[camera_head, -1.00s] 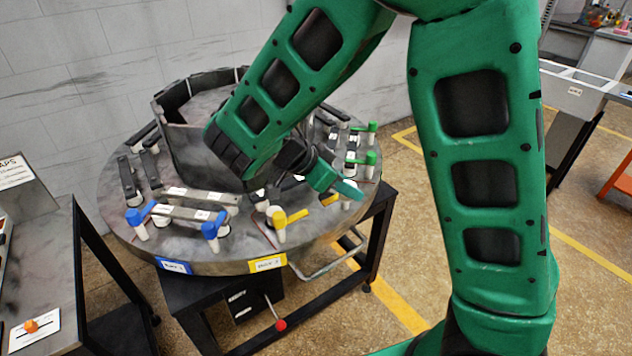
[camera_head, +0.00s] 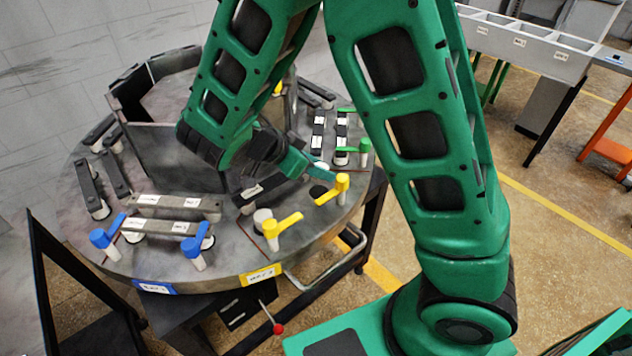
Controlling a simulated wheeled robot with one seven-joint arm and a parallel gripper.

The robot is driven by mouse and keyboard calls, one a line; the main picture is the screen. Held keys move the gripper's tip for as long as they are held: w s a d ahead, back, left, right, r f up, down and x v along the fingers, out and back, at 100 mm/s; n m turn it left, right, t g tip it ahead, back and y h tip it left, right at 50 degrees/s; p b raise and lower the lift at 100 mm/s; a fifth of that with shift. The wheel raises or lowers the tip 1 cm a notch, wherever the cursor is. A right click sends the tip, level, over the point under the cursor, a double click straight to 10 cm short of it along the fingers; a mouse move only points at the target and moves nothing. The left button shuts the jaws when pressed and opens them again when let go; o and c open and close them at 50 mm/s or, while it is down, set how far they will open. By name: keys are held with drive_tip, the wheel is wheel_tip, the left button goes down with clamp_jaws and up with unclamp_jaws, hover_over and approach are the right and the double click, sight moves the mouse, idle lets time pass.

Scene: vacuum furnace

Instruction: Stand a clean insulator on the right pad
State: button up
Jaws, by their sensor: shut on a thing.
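My gripper (camera_head: 322,173) reaches over the round table from the left with teal fingers. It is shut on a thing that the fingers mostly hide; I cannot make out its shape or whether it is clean. A dark round pad (camera_head: 318,190) lies just below the fingertips, beside the right yellow-handled clamp (camera_head: 334,189). It looks bare. A pale upright insulator (camera_head: 262,216) stands farther left, beside the left yellow-handled clamp (camera_head: 284,228). A dark labelled bar (camera_head: 262,188) lies between them, partly behind my wrist.
The round table (camera_head: 215,265) carries blue-handled clamps (camera_head: 106,235) with grey bars (camera_head: 165,203), and green-handled clamps (camera_head: 352,150) at the right. A white compartment tray (camera_head: 520,45) stands far right, across open floor.

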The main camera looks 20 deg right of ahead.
sight(313, 179)
drive_tip(key=shift+s+d+f, duration=0.1)
drive_tip(key=shift+f, duration=2.2)
drive_tip(key=o, duration=0.9)
drive_tip(key=v, duration=1.2)
